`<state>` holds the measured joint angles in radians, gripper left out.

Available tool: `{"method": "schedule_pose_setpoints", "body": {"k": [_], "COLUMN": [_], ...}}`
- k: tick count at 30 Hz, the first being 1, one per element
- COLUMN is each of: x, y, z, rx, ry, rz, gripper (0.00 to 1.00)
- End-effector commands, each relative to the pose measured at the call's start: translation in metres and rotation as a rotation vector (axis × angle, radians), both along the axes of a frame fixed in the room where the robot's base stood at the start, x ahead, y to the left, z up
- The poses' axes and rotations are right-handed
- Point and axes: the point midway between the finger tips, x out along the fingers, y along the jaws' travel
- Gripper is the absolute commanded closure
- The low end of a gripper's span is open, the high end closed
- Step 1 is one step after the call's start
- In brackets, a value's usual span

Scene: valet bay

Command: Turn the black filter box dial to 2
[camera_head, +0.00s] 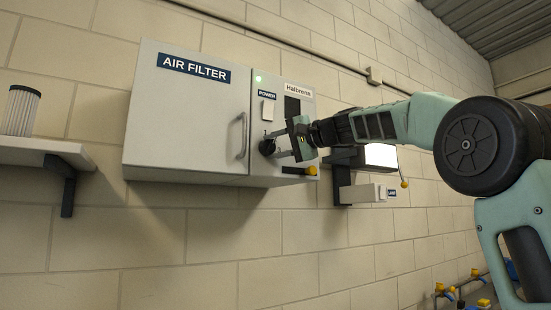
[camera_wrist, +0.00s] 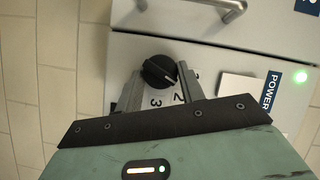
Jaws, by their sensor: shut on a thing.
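The black dial (camera_wrist: 157,70) is on the right-hand panel of the grey air filter box (camera_head: 190,115). In the head view the dial (camera_head: 266,147) is small and partly covered by my fingers. My gripper (camera_wrist: 161,74) has its two grey fingers on either side of the dial, shut on it. The digits 2 (camera_wrist: 179,97) and 3 (camera_wrist: 155,101) show beside the dial between the fingers. A small pale mark on the dial's rim faces roughly toward the 2; its exact setting is hard to tell. Other digits are hidden.
A POWER switch (camera_head: 268,110) and a lit green light (camera_head: 258,79) sit above the dial. A door handle (camera_head: 243,136) is to its left. A yellow-tipped lever (camera_head: 310,171) is below right. A shelf (camera_head: 40,150) holds a filter cartridge (camera_head: 20,110).

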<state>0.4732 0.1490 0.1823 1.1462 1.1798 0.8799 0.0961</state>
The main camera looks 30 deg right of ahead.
Motion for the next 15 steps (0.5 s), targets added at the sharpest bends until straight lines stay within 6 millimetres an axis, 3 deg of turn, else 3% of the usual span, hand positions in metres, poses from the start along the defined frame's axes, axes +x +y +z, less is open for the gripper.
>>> {"method": "schedule_pose_setpoints", "body": {"k": [1,15], "x": [0.0001,0.0001], "y": [-0.0007,-0.0008], "z": [-0.0066,-0.0058], "rx": [0.036,0.306], "ry": [-0.001,0.009], "rz": [-0.001,-0.003], "gripper": [0.84,0.84]}}
